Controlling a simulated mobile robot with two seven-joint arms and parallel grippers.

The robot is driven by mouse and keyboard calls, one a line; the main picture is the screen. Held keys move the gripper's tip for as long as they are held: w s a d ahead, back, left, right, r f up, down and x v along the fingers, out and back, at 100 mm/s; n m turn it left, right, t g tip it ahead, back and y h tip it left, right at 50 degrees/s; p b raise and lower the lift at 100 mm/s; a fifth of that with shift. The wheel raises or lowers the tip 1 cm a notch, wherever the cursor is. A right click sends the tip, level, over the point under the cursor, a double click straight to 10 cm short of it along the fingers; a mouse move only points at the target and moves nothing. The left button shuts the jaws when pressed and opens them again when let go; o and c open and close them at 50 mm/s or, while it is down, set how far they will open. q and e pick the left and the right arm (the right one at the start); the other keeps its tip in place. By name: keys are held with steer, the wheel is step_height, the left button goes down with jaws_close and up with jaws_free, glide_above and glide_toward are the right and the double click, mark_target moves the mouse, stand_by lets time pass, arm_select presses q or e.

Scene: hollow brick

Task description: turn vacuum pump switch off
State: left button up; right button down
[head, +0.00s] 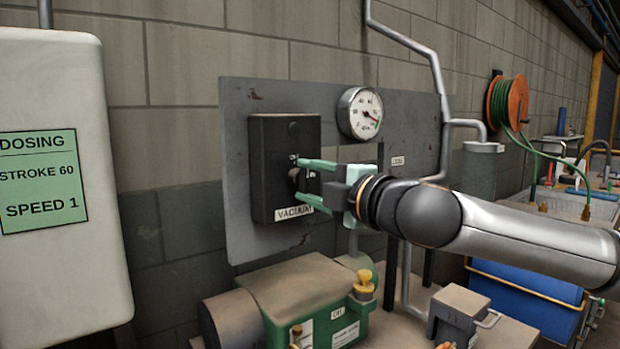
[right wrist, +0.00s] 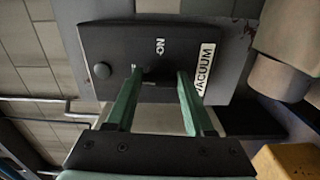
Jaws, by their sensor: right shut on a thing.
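The vacuum pump switch is a dark box (head: 268,165) with a white "VACUUM" label (head: 293,212), fixed to a grey wall panel. A small dark knob (head: 295,173) sits on its front; in the right wrist view the knob (right wrist: 158,76) is dark and partly hidden, with "ON" printed beside it. My right gripper (head: 301,180) reaches in from the right, its green fingers on either side of the knob and shut on it. The fingers also show in the right wrist view (right wrist: 159,72). The knob's exact angle is hard to tell. My left gripper is not in view.
A round pressure gauge (head: 361,113) is on the panel just right of the switch box, above my gripper. A green pump (head: 310,290) stands below. A white dosing tank (head: 60,260) is at the left. A grey pipe (head: 437,75) runs down the panel's right side.

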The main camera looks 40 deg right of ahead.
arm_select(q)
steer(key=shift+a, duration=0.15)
arm_select(e)
steer(key=shift+n, duration=0.5)
steer(key=shift+c, duration=1.4)
jaws_free()
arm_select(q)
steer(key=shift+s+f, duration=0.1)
arm_select(e)
steer(key=shift+s, duration=0.15)
steer(key=shift+s+a, duration=0.1)
steer(key=shift+s, duration=0.15)
arm_select(q)
steer(key=b, duration=0.1)
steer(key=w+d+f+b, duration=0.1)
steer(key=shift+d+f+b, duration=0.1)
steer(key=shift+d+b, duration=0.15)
steer(key=shift+b, duration=0.1)
arm_select(e)
steer(key=s+a, duration=0.1)
steer(key=s, duration=1)
steer(key=shift+s, duration=0.35)
